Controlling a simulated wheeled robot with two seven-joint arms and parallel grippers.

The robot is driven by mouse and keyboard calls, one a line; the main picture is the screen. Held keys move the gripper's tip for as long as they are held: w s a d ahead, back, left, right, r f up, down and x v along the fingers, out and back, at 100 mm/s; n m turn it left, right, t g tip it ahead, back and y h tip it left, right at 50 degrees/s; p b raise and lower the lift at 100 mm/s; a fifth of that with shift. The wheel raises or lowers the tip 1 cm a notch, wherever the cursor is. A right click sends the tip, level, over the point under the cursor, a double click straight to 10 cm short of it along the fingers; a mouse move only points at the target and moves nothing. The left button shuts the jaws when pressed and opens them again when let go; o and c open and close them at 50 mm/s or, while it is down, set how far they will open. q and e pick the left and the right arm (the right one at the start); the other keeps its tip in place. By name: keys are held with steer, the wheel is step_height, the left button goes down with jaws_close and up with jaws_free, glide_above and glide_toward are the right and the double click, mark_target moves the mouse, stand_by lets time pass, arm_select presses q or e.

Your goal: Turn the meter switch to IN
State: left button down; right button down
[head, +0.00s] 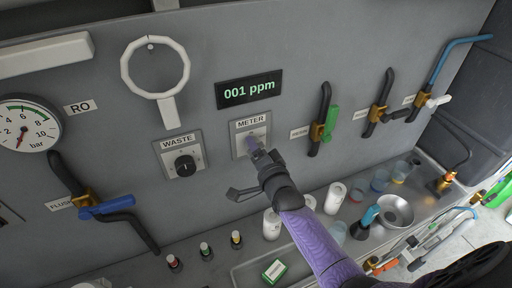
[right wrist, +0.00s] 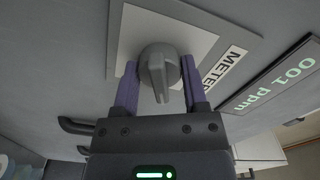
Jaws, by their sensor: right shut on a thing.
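The METER switch plate (head: 238,149) is on the grey panel, below the display (head: 249,89) reading "001 ppm". My right gripper (head: 257,146) is at this plate, with its purple fingers over the switch. In the right wrist view the grey meter knob (right wrist: 158,66) sits between the two fingers, and the gripper (right wrist: 160,84) is shut on it. The METER label (right wrist: 224,66) shows beside it. The knob's ridge points toward the gripper body in that view. The position marks are hidden or too small to read. My left gripper does not show.
The WASTE switch (head: 185,165) with a black knob is left of the meter plate. A white ring (head: 127,68) hangs above it. Black valve handles (head: 322,110) stand out to the right. Bottles, cups and a metal bowl (head: 395,212) stand on the ledge below.

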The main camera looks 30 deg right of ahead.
steer(key=n+p, duration=0.1)
steer(key=n, duration=0.8)
steer(key=shift+n+p, duration=0.3)
steer(key=shift+p, duration=0.05)
steer(key=shift+n, duration=1.5)
steer(key=shift+c, duration=0.6)
jaws_free()
steer(key=shift+s, duration=0.1)
